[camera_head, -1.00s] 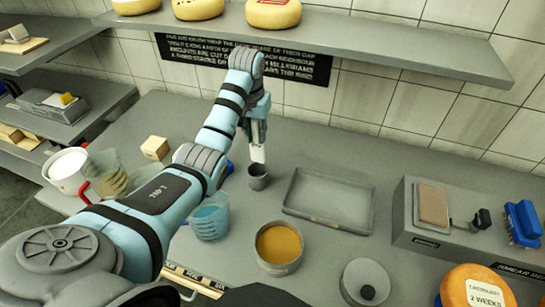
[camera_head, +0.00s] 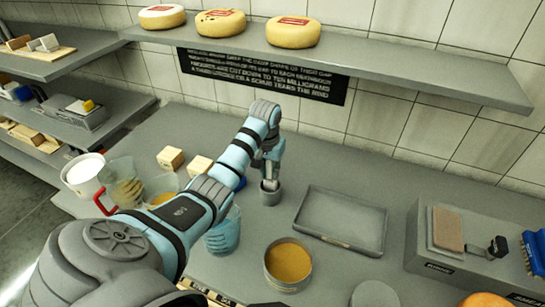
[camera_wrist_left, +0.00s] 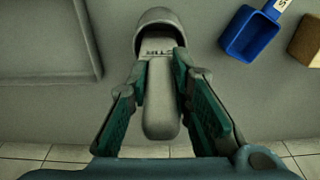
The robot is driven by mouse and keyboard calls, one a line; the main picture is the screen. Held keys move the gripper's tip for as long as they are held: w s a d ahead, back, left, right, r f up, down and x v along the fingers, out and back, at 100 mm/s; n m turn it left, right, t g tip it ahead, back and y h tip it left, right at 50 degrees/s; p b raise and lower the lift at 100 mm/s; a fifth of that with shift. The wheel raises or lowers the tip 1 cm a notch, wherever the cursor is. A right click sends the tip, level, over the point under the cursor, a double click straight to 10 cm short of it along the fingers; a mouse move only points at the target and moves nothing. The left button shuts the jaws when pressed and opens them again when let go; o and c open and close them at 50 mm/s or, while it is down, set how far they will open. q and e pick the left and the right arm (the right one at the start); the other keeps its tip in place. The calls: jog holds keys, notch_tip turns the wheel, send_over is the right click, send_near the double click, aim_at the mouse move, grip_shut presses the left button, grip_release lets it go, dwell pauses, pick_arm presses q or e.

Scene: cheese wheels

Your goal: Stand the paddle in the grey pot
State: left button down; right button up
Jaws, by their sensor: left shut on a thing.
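The grey pot (camera_head: 270,198) stands on the grey counter, left of the flat tray; its rim also shows at the top of the left wrist view (camera_wrist_left: 158,16). My left gripper (camera_head: 270,172) is directly above the pot, pointing down. In the left wrist view my left gripper (camera_wrist_left: 162,64) is shut on the pale grey paddle (camera_wrist_left: 161,112), one finger on each side. The paddle's far end reaches into the pot's mouth; whether it touches the bottom is hidden. My right gripper is not in view.
An empty grey tray (camera_head: 342,219) lies right of the pot. A blue scoop (camera_wrist_left: 248,34) lies close to the pot. A measuring jug (camera_head: 223,236) and a tin of yellow stuff (camera_head: 288,263) stand in front. A shelf (camera_head: 350,62) with cheese wheels overhangs the back.

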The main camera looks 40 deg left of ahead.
pick_arm(q)
jog(key=shift+f, duration=0.75)
jog(key=c, duration=1.5)
grip_release()
jog(key=shift+o, duration=0.2)
